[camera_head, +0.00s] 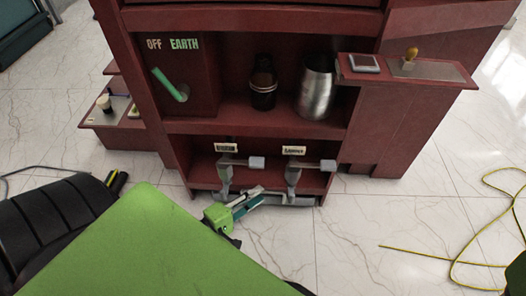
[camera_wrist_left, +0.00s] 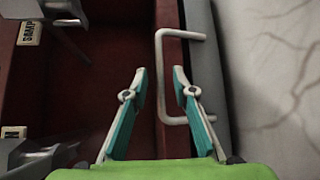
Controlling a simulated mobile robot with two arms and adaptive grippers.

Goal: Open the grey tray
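My left gripper (camera_head: 256,195) is low at the front of the red cabinet, with its two teal fingers spread and nothing held. In the left wrist view, the open fingers (camera_wrist_left: 160,75) point at a pale grey U-shaped handle (camera_wrist_left: 158,85). The long bar of the handle lies between the fingertips in the picture; I cannot tell whether they reach past it. In the head view, a grey bar (camera_head: 292,201) runs along the cabinet's bottom front edge, partly behind the gripper. My right gripper is not in view.
Two grey levers (camera_head: 226,172) (camera_head: 293,175) with labels stand just above the gripper in the lower bay. The shelf above holds a dark jar (camera_head: 263,92) and a metal canister (camera_head: 316,88). A yellow cable (camera_head: 455,259) lies on the otherwise clear right floor.

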